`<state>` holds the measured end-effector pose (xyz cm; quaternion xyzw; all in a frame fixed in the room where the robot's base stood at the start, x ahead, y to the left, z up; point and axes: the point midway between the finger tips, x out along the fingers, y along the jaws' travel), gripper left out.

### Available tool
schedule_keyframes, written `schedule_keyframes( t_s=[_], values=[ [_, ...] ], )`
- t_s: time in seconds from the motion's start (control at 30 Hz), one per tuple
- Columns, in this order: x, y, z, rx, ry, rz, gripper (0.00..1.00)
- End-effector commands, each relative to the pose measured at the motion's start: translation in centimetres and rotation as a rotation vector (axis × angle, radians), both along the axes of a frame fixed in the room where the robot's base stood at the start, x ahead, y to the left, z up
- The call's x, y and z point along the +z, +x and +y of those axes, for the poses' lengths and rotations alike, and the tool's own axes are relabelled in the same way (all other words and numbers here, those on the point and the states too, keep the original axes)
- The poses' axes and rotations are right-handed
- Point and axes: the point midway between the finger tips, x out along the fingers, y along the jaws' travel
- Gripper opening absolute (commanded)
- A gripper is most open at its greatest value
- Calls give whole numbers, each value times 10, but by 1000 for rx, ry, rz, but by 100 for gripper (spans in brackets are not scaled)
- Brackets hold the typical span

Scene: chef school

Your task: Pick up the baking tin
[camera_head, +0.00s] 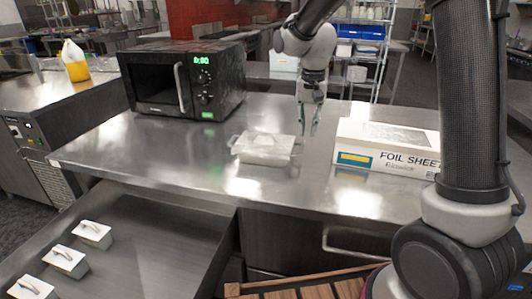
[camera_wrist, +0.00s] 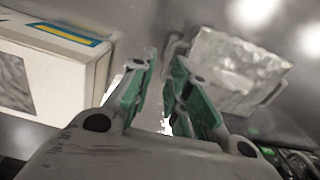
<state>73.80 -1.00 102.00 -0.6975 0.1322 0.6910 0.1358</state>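The baking tin (camera_head: 262,158) is a pale, silvery rectangular tin with small end handles. It sits on the steel counter left of my gripper (camera_head: 308,134) in the head view. In the wrist view the tin (camera_wrist: 238,68) is at the upper right, just beyond the right finger. My gripper (camera_wrist: 163,58) points down at the tin's right end, with a gap between its green-padded fingers. The tin's near handle is close to the fingertips. I cannot tell whether it lies between them or touches them.
A foil sheet box (camera_head: 388,160) stands close on the right and also shows in the wrist view (camera_wrist: 50,70). A black microwave (camera_head: 185,78) stands at the back left of the counter (camera_head: 130,150). Several small lidded tins (camera_head: 92,234) sit lower left. The counter's front is clear.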

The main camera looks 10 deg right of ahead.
Motion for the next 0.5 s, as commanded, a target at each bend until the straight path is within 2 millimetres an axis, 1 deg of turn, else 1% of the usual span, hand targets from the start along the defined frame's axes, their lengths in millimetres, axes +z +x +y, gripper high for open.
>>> schedule_keyframes(
  t_s=[0.03,0.13,0.37,0.5],
  values=[
    [-6,3,4,-4,-2,7,18],
    [-18,7,7,-12,-4,12,18],
    [-47,7,7,-12,-4,14,18],
    [-69,7,9,-12,-5,15,18]
  ],
)
